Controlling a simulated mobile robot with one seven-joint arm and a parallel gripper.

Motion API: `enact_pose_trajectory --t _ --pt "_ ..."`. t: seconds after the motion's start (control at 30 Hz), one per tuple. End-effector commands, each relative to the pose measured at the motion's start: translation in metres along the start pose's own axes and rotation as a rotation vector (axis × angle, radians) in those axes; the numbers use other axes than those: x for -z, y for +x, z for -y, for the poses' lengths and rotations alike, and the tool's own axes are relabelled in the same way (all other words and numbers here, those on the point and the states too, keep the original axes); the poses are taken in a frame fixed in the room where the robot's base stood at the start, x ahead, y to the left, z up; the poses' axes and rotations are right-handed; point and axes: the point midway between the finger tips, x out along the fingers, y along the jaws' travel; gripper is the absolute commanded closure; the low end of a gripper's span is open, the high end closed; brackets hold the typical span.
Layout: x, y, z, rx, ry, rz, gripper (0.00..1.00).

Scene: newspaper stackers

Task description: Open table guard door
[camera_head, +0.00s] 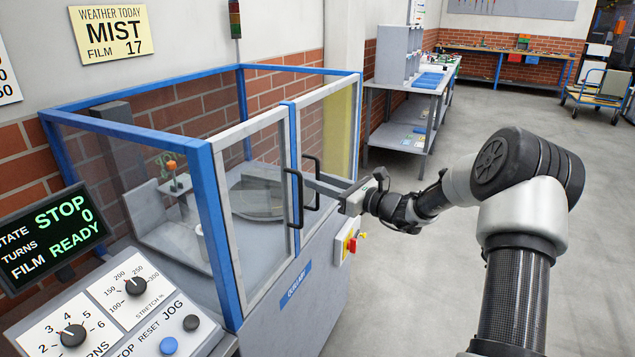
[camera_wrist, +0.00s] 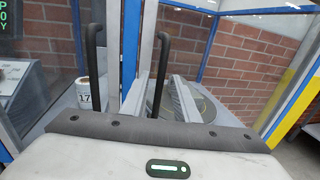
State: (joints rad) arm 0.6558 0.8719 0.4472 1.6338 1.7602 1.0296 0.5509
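The table guard (camera_head: 225,235) is a blue-framed clear enclosure around a machine table with a round plate (camera_head: 257,197). Its two front panels meet at a blue upright, and both look closed. A black bar handle (camera_head: 296,200) sits on the left panel; it also shows in the wrist view (camera_wrist: 93,65). A second black handle (camera_head: 316,165) sits on the right panel, also in the wrist view (camera_wrist: 160,75). My gripper (camera_head: 322,183) is at this right handle. Its two grey fingers (camera_wrist: 160,85) are apart, with the handle showing between them. I cannot tell whether either finger touches it.
A control panel (camera_head: 130,305) with knobs and buttons and a black screen (camera_head: 50,235) stand at the near left. A red and yellow switch (camera_head: 351,243) is below my gripper. A grey workbench (camera_head: 410,100) stands behind. The floor (camera_head: 590,220) at right is clear.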

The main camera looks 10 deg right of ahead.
Motion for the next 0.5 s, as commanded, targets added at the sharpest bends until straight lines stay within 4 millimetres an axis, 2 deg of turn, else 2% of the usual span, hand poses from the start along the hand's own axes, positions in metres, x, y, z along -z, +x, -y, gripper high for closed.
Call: enact_pose_trajectory --t 0.13,0.43,0.5 --pt "0.0002 0.0103 -0.0005 -0.001 0.001 0.001 0.72" --pt "-0.0002 0.0121 -0.0002 0.0 0.001 0.001 0.72" --pt "-0.0002 0.0121 -0.0003 0.0 0.001 0.001 0.84"
